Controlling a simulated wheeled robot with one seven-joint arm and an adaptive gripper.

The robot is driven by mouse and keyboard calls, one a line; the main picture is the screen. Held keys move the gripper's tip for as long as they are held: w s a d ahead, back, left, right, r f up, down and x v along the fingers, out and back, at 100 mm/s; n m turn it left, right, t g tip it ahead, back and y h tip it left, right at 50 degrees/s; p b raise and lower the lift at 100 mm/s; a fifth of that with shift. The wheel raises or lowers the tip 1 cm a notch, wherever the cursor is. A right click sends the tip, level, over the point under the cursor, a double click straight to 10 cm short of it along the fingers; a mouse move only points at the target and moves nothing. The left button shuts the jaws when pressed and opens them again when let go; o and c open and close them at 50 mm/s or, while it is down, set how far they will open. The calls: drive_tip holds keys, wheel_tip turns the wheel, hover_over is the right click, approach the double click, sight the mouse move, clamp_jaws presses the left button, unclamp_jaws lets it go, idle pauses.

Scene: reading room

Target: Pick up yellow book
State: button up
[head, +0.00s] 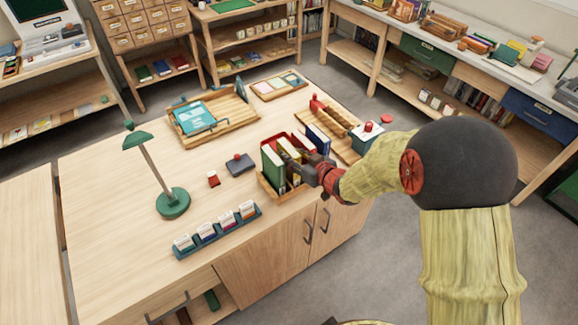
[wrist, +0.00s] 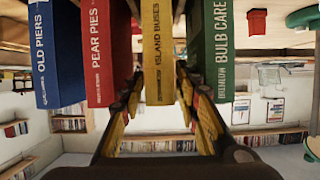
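The yellow book (head: 289,148), lettered "ISLAND BUSES", stands spine toward me in a small wooden book holder (head: 268,188). In the wrist view the yellow book (wrist: 158,50) is in the middle, between the green book (wrist: 211,45) and the red book (wrist: 106,50). My gripper (head: 318,172) is at the holder's near right side. In the wrist view my gripper (wrist: 159,88) is open, one finger on each side of the yellow spine, with narrow gaps beside it. The fingertips reach toward the spaces between books; their exact depth is unclear.
The blue book (wrist: 57,50) stands at the row's other end, beyond the red one. A dark stamp block (head: 240,163), a green lamp (head: 172,202) and a card strip (head: 218,230) stand to the left.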

sight(282, 149)
drive_tip(key=shift+x, duration=0.85)
drive_tip(key=b+x, duration=0.1)
drive_tip(key=x, duration=0.4)
drive_tip(key=shift+w+a+f+b, duration=0.1)
drive_tip(key=shift+w+a+b, duration=0.15)
drive_tip(key=shift+b, duration=0.15)
drive_tip(key=c, duration=0.3)
clamp_jaws()
